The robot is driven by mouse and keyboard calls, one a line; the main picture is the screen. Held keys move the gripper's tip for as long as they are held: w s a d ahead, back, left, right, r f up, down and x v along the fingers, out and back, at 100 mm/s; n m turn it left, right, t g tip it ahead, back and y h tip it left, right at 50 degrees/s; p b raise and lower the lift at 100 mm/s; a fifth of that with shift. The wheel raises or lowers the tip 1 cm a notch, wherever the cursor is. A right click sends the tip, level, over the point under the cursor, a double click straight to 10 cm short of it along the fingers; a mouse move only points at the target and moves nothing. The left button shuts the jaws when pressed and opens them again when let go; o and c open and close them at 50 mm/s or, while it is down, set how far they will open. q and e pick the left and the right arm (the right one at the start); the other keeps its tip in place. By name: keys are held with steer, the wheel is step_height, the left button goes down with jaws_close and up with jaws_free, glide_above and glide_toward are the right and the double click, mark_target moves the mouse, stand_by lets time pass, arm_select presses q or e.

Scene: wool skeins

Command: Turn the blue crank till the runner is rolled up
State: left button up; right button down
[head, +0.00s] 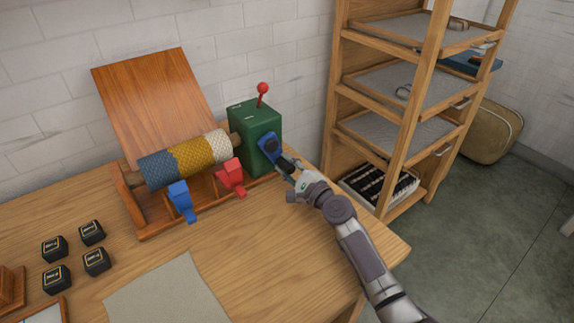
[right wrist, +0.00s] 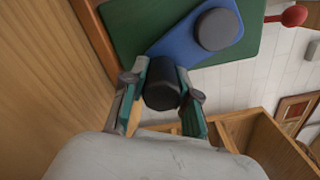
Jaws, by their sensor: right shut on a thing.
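The blue crank (head: 267,143) sits on the right side of a green box (head: 249,117); in the right wrist view its blue arm (right wrist: 178,40) runs from a dark round hub to a black handle (right wrist: 161,92). My right gripper (head: 289,168) is shut on that handle, one finger on each side in the right wrist view (right wrist: 162,80). The runner (head: 189,158), banded blue, mustard and cream, is wrapped around a wooden roller left of the box. How much of it is wound up I cannot tell. My left gripper is not in view.
A red-knobbed lever (head: 262,90) stands on the box. Blue (head: 181,201) and red (head: 231,177) clamps sit before the roller, a slanted wooden board (head: 157,97) behind. Several black blocks (head: 96,261) and a grey sheet (head: 167,294) lie front left. A shelf (head: 343,110) stands close right.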

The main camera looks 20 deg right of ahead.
steer(key=c, duration=0.9)
jaws_free()
steer(key=shift+o, duration=0.2)
steer(key=shift+s, duration=0.1)
steer(key=shift+s+d+f, duration=0.1)
steer(key=shift+s+d, duration=0.05)
steer(key=shift+s, duration=0.1)
steer(key=v, duration=1.1)
steer(key=shift+s, duration=0.15)
steer(key=shift+s, duration=0.1)
